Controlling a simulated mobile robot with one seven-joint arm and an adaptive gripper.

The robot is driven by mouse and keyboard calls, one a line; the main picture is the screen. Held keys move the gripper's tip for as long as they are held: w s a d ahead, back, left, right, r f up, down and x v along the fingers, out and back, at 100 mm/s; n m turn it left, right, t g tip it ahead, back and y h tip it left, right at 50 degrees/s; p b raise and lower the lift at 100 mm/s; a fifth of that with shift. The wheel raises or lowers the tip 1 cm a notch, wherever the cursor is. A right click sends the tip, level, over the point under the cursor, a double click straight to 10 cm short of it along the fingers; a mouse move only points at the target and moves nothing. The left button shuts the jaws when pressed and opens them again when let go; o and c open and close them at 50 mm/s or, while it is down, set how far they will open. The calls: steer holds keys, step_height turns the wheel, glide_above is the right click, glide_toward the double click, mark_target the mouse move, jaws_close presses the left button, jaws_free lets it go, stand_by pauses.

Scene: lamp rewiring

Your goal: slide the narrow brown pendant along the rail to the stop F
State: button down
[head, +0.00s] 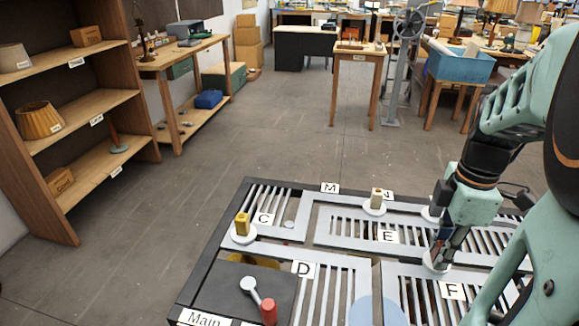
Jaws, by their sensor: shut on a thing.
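The rail panel (256,203) is a dark-framed table top with pale slotted plates. My gripper (437,256) points down over its right part, between the labels E (387,236) and F (452,291). It is shut on a narrow brown pendant, mostly hidden between the fingers; only a brownish sliver shows. A white round base (432,268) shows below the fingertips. The label F is just right of and nearer than the gripper. The stop itself is hard to make out.
A yellow pendant (242,224) stands near label C (265,218). A cream pendant (376,197) stands at the panel's far side. My arm covers the right side.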

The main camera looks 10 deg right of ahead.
steer(key=shift+s+d, duration=0.2)
steer(key=shift+d, duration=0.3)
steer(key=shift+s+d, duration=0.15)
steer(key=shift+d, duration=0.3)
steer(key=c, duration=1.7)
jaws_free()
